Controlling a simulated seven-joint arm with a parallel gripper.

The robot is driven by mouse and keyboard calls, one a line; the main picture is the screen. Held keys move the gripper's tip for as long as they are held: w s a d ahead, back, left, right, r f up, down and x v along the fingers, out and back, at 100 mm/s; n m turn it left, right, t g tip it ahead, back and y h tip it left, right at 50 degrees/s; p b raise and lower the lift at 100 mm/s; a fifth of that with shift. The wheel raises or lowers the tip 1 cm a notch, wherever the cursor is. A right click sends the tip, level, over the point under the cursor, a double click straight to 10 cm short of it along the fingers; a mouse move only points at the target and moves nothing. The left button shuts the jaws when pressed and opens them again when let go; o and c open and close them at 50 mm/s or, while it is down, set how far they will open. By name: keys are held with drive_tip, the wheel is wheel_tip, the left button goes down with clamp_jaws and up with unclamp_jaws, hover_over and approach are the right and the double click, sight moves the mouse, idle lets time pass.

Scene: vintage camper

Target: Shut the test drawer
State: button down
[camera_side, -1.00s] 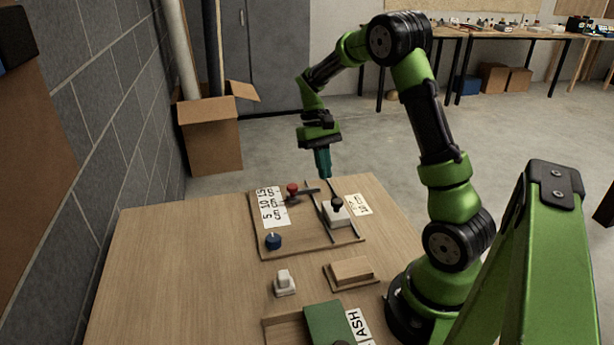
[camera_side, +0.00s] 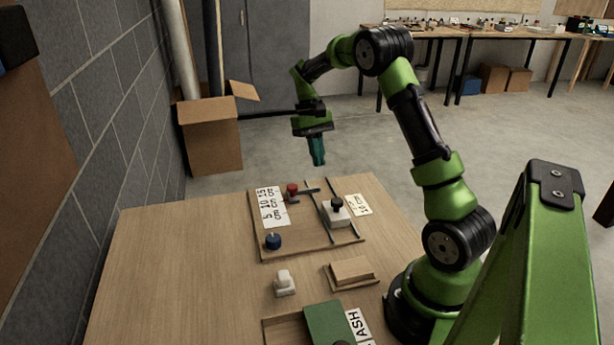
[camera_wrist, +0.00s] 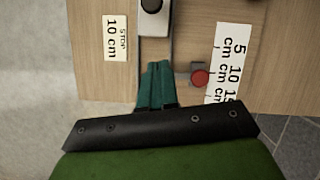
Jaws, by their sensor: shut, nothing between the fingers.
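My gripper (camera_side: 318,161) hangs in the air above the far edge of the wooden table, teal fingers together and pointing down. It touches nothing. In the wrist view the fingers (camera_wrist: 156,70) appear over the end of a railed track. A white block with a black knob (camera_side: 336,214) sits between the two rails of a framed board, nearer the camera than my gripper; part of it shows in the wrist view (camera_wrist: 155,22). I cannot tell for certain whether this block is the test drawer. No part is labelled as a drawer.
A red knob (camera_side: 292,189) with a dark bar lies beside the rails. A scale label (camera_side: 272,207) and a stop label (camera_side: 358,205) flank the track.

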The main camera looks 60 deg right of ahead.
sight(335, 204)
drive_tip(key=x, duration=0.5)
drive_tip(key=shift+s+a+f, duration=0.15)
drive_tip(key=shift+f, duration=0.2)
drive_tip(key=shift+s+a+r, duration=0.2)
drive_tip(key=shift+s+a, duration=0.4)
drive_tip(key=shift+s, duration=0.3)
drive_tip(key=shift+s+a, duration=0.35)
drive_tip(key=shift+s, duration=0.35)
drive_tip(key=shift+s+a+f, duration=0.1)
drive_tip(key=shift+s+a, duration=1.6)
